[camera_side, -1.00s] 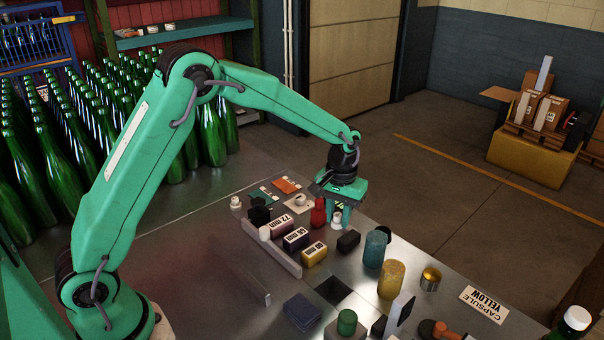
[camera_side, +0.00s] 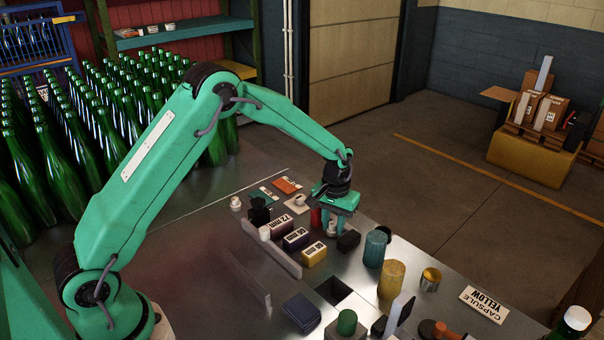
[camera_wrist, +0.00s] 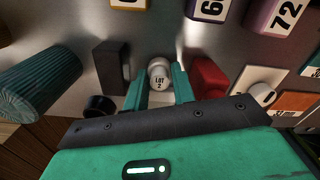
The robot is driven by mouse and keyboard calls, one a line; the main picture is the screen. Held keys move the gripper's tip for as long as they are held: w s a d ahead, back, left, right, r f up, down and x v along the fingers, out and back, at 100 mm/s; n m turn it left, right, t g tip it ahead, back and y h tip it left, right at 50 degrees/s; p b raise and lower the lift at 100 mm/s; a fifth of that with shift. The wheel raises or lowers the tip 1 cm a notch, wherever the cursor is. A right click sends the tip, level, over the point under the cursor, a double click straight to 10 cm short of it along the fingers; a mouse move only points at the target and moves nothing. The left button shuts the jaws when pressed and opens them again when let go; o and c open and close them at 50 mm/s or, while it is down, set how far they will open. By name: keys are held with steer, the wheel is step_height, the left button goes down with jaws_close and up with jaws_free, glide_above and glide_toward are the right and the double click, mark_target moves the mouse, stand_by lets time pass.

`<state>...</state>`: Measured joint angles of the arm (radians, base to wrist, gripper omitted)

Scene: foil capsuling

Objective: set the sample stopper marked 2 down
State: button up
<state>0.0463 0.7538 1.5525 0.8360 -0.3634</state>
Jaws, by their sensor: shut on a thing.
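In the side view my gripper (camera_side: 334,228) points down low over the metal table, between the red item and the black block. The stopper (camera_side: 331,227) shows only as a small pale patch between the fingers there. I cannot tell whether its base touches the table.
A red item (camera_wrist: 207,77) stands close on one side and a black block (camera_wrist: 110,67) on the other. Blocks marked 72 (camera_wrist: 287,15) and 6 (camera_wrist: 210,8) lie beyond. A teal cylinder (camera_side: 375,248) and a yellow cylinder (camera_side: 392,280) stand right of my gripper. A square opening (camera_side: 334,291) is in the table.

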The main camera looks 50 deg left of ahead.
mark_target(333, 223)
steer(key=shift+f, duration=0.2)
steer(key=o, duration=0.6)
steer(key=shift+o, duration=0.2)
steer(key=shift+r, duration=0.1)
step_height(333, 223, up, 12)
stand_by(0.5)
stand_by(0.5)
